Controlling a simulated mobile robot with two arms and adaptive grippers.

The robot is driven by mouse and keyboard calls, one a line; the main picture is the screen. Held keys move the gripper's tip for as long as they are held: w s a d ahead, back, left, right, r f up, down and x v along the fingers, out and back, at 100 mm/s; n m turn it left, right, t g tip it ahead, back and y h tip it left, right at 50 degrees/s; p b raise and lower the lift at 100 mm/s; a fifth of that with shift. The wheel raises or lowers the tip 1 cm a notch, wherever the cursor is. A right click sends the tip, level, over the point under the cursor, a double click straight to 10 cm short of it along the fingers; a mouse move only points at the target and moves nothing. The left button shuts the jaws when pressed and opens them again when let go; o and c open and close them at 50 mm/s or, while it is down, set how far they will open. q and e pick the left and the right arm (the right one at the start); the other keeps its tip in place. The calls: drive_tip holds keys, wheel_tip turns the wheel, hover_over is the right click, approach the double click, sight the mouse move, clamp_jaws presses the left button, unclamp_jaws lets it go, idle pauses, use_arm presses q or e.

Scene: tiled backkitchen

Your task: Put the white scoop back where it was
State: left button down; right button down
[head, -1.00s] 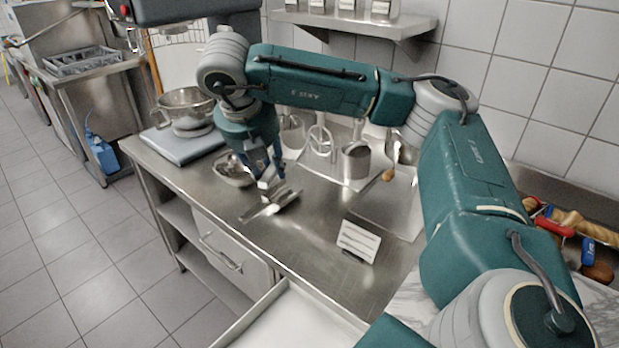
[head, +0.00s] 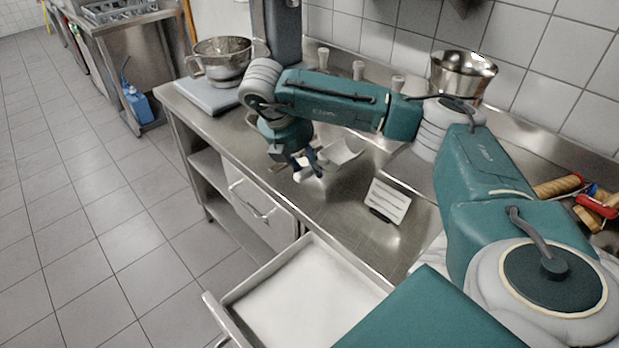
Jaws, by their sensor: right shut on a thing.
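My right gripper (head: 309,166) reaches down over the steel counter (head: 350,232), near its front edge. It is shut on a pale thing that I take to be the white scoop (head: 343,151). The scoop's pale body shows just right of the fingers, and another light patch shows below them. The fingers hide part of the hold, and I cannot tell whether the scoop touches the counter. My left gripper is not in view.
A drawer (head: 228,302) with a white inside stands open below the counter's front. A small striped card (head: 388,201) stands right of the gripper. A mixing bowl (head: 222,62) is at the left end, and a steel pot (head: 462,75) stands behind my arm.

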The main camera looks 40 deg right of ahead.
sight(300, 171)
drive_tip(key=shift+f+p, duration=0.5)
drive_tip(key=shift+f, duration=1.85)
drive_tip(key=c, duration=1.6)
unclamp_jaws()
drive_tip(key=shift+o, duration=1.1)
drive_tip(key=b+v, duration=0.2)
drive_tip(key=v, duration=0.4)
drive_tip(key=shift+w+a+r, duration=0.1)
drive_tip(key=shift+a+r, duration=0.15)
drive_tip(key=shift+r, duration=0.1)
drive_tip(key=p+v, duration=0.1)
drive_tip(key=v, duration=0.4)
drive_tip(key=shift+r, duration=0.2)
